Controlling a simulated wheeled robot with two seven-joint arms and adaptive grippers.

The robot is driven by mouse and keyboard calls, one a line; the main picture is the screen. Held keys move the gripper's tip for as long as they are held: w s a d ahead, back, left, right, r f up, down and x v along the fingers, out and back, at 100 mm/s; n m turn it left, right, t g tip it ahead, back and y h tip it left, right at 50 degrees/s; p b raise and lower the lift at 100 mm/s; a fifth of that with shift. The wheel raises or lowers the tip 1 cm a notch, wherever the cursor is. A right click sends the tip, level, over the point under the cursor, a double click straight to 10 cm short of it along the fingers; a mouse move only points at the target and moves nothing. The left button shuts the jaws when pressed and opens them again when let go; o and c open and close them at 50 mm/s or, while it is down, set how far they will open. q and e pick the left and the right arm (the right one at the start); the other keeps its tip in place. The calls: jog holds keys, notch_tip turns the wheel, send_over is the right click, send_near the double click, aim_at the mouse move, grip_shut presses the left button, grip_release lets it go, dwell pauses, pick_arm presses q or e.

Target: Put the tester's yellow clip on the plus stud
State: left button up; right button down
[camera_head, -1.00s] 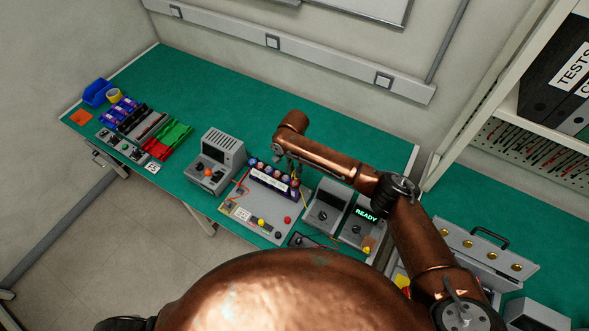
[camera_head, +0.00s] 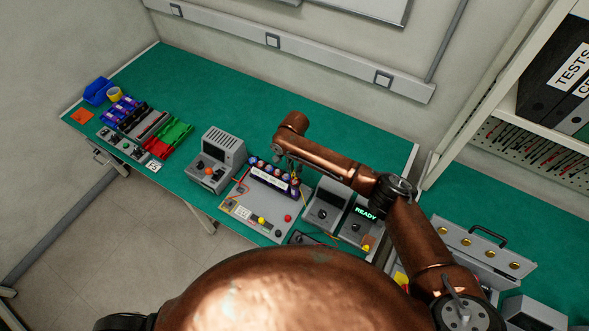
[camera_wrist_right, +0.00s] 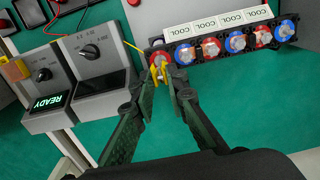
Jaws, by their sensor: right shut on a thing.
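My right gripper (camera_wrist_right: 161,78) is shut on the yellow clip (camera_wrist_right: 155,72) in the right wrist view. The clip is at the red-ringed end stud (camera_wrist_right: 160,59) of the module, overlapping it in the picture. Whether it is seated on the stud or just above it, I cannot tell. A thin yellow lead runs from the clip towards the grey boxes. In the head view, my right gripper (camera_head: 291,168) is over the right end of the blue module (camera_head: 266,181), and the clip is small there. The grey tester with the lit READY screen (camera_head: 366,214) stands to the right. My left gripper is not in view.
A grey box with a dial (camera_head: 326,206) stands close beside the module. A grey instrument (camera_head: 215,160) is to its left. Red and green trays (camera_head: 168,140) and a blue bin (camera_head: 97,91) lie further left. The green bench behind the module is largely clear.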

jog(key=shift+f, duration=1.6)
jog(key=shift+f, duration=0.2)
jog(key=c, duration=1.8)
grip_release()
notch_tip(320, 180, up, 6)
jog(key=p, duration=0.6)
jog(key=shift+r+p, duration=0.1)
jog(key=shift+p, duration=0.25)
